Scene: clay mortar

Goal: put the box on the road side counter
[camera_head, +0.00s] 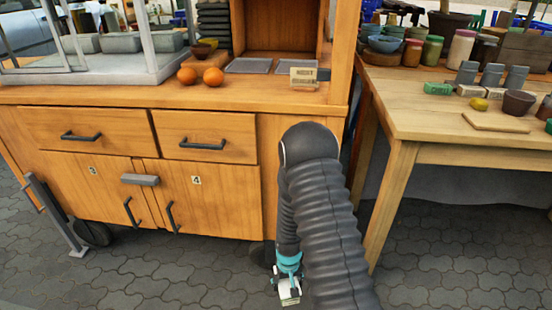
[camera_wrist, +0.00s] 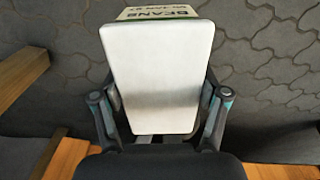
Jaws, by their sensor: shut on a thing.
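My gripper (camera_head: 288,284) hangs low in the head view, in front of the wooden cart and well below its top. It is shut on a small white box (camera_head: 290,299), partly hidden below the gripper. In the wrist view the box (camera_wrist: 155,75) shows a plain white face, with a printed "BEANS" edge and a green band at the far end. The two fingers of the gripper (camera_wrist: 160,110) press on its sides. The wooden counter top of the cart (camera_head: 120,95) lies at the upper left; a wooden table (camera_head: 425,110) stands at the right.
Two oranges (camera_head: 201,76), a small "MOST" sign (camera_head: 303,77) and grey trays stand on the cart top. Bowls, jars and a cutting board (camera_head: 495,122) crowd the right table. The front strip of the cart top is clear. Grey paving (camera_head: 180,285) lies below.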

